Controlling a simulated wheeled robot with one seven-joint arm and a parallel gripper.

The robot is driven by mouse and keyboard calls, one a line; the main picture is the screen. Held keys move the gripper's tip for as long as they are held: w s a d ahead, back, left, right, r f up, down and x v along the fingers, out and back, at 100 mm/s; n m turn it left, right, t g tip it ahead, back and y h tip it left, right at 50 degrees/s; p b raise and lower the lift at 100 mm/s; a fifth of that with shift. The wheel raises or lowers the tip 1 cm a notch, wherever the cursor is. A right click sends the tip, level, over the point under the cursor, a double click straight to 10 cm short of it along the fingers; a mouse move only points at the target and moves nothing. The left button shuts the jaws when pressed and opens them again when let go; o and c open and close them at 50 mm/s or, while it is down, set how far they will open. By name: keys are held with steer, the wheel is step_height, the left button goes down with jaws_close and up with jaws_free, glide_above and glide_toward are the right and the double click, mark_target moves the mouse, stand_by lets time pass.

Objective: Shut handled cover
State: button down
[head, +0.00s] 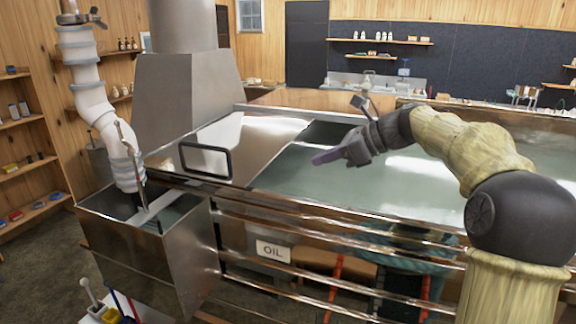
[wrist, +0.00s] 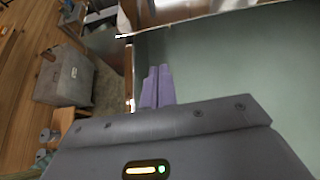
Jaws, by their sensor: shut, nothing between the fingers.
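The handled cover (head: 262,136) is a shiny metal sheet over the left part of the long evaporator pan. Its black rectangular handle (head: 206,161) stands at the near left. Right of the cover's edge the pan (head: 410,180) is uncovered and shows a grey-green surface. My gripper (head: 322,158) is over this uncovered part, right of the cover and apart from the handle. Its purple fingers are together and empty. In the wrist view the fingers (wrist: 157,86) are side by side above the grey-green surface (wrist: 230,65); I cannot make out the handle there.
A metal box (head: 150,240) and a white jointed pipe (head: 95,110) stand at the left. A metal hood with stack (head: 185,85) rises behind the cover. Rails and an OIL sign (head: 273,251) run along the front. Room above the pan is free.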

steer(key=a+r+x, duration=0.1)
steer(key=x, duration=1.2)
steer(key=shift+w+r, duration=0.3)
